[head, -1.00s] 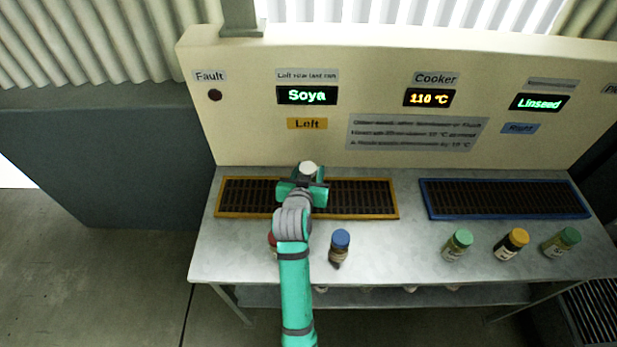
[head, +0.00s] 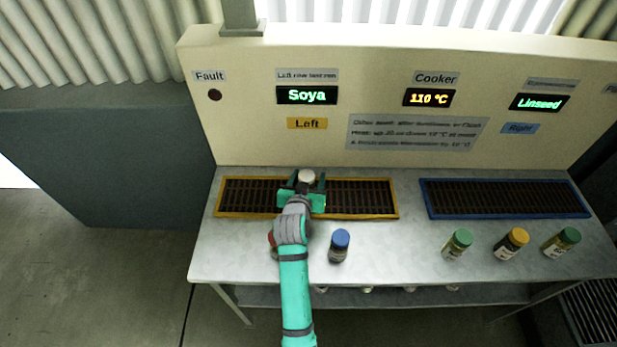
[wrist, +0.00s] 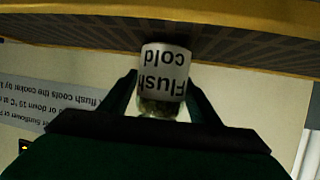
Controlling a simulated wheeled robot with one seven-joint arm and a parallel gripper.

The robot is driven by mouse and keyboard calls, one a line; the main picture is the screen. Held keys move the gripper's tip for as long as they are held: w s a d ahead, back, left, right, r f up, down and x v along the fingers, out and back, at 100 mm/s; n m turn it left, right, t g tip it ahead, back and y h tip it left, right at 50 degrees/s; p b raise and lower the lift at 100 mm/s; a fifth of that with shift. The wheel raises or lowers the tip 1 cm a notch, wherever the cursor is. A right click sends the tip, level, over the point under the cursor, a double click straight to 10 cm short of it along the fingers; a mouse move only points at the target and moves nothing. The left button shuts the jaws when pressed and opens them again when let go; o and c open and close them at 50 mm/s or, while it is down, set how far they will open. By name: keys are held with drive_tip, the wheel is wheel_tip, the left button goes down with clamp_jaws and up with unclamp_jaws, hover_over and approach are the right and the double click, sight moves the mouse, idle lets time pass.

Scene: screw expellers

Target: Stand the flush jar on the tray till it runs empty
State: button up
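The flush jar (wrist: 162,72), with a white label reading "Flush cold", is between the two fingertips of my gripper (wrist: 163,90) in the wrist view. The tips meet its sides. Its label is upside down there, like the wall sign. In the head view the jar's pale top (head: 307,177) shows between the fingers of my gripper (head: 307,184), over the yellow-framed left tray (head: 365,216). The jar's base lies against the tray grating in the wrist view; whether it touches is unclear. Its lower part is hidden in the head view.
A blue-lidded jar (head: 339,246) stands in front of the left tray; a red-topped one (head: 273,240) is partly behind my arm. Three more jars stand right, before the blue-framed tray (head: 505,214). The panel shows Soya (head: 307,95), 110 °C (head: 429,97) and Linseed (head: 539,103).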

drive_tip(key=shift+r, duration=0.1)
drive_tip(key=shift+s+r, duration=0.15)
drive_tip(key=v, duration=1.1)
drive_tip(key=shift+s, duration=0.35)
drive_tip(key=shift+a+r, duration=0.1)
